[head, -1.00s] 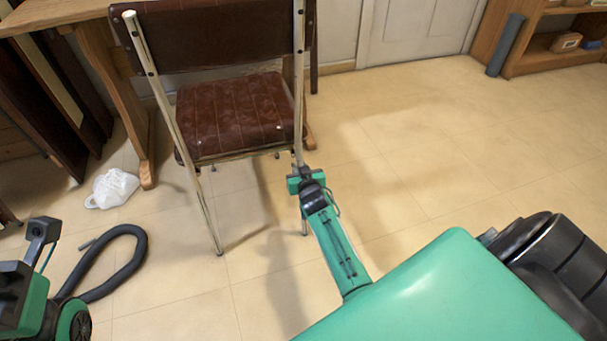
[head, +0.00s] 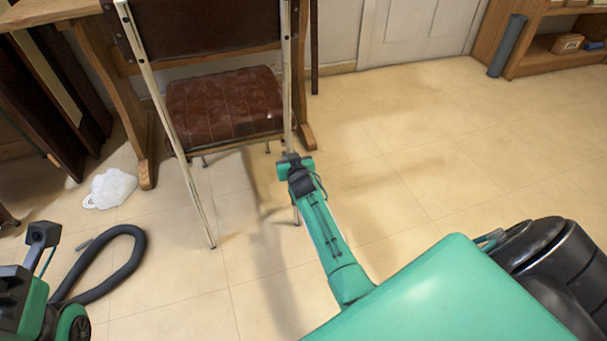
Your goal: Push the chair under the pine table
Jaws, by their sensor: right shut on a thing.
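The chair (head: 225,108) has a dark red-brown padded seat, a brown backrest and pale metal legs. It stands upright with its back towards me, its seat partly beneath the pine table (head: 93,70) at the upper left. The table's right leg (head: 303,125) shows just right of the chair. My right gripper (head: 293,163) is shut on the chair's right rear upright, at about seat height or a little below. My left gripper is out of the picture.
A black hose (head: 128,270) from a green machine (head: 35,290) curls at the lower left. Dark panels (head: 50,90) lean at the far left. Floor to the right is clear, up to a wooden shelf (head: 525,55).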

